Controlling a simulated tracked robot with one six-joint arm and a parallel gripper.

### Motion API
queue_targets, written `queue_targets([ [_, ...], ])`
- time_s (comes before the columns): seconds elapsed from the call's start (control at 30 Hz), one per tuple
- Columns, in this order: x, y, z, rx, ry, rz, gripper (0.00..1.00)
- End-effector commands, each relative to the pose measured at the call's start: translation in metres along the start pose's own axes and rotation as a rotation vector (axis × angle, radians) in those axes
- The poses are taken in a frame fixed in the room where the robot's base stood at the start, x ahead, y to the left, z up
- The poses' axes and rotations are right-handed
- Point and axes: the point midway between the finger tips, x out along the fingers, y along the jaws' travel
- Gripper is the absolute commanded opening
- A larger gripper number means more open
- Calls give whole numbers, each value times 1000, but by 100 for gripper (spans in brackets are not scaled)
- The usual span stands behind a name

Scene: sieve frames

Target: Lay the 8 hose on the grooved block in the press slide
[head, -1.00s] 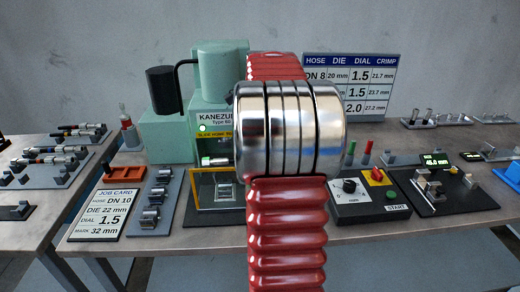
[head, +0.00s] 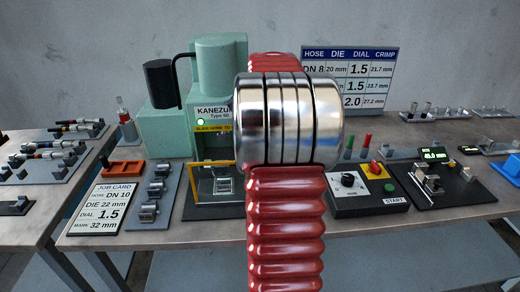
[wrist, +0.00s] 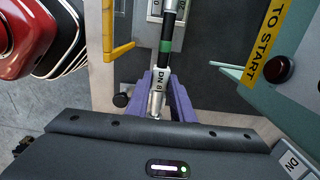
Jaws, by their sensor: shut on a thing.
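My gripper (wrist: 163,98), with two purple fingers, is shut on the metal end of the DN 8 hose (wrist: 166,45) in the wrist view. The hose is black with a green band and silver fittings, and runs away from the fingers to the top edge. Its far part overlaps a grey block (wrist: 153,12); I cannot tell whether they touch. In the head view the grooved block (head: 223,186) shows in the press slide (head: 204,211), below the green press (head: 213,75). My red arm hides the gripper and the hose there.
A yellow bar (wrist: 108,28) edges the slide's left side. The press body with its yellow label (wrist: 265,43) is close on the right. A die rack (head: 152,195) and job card (head: 101,209) lie left of the slide, a control box (head: 366,194) right.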

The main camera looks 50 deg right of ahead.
Motion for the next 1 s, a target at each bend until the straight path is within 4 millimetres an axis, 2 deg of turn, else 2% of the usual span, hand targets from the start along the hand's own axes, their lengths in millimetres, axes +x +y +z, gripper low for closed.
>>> queue_targets([
  [0.6, 42, 0, 0, -3, 0, 1, 0],
  [1.0, 51, 0, 1, -5, 0, -1, 0],
])
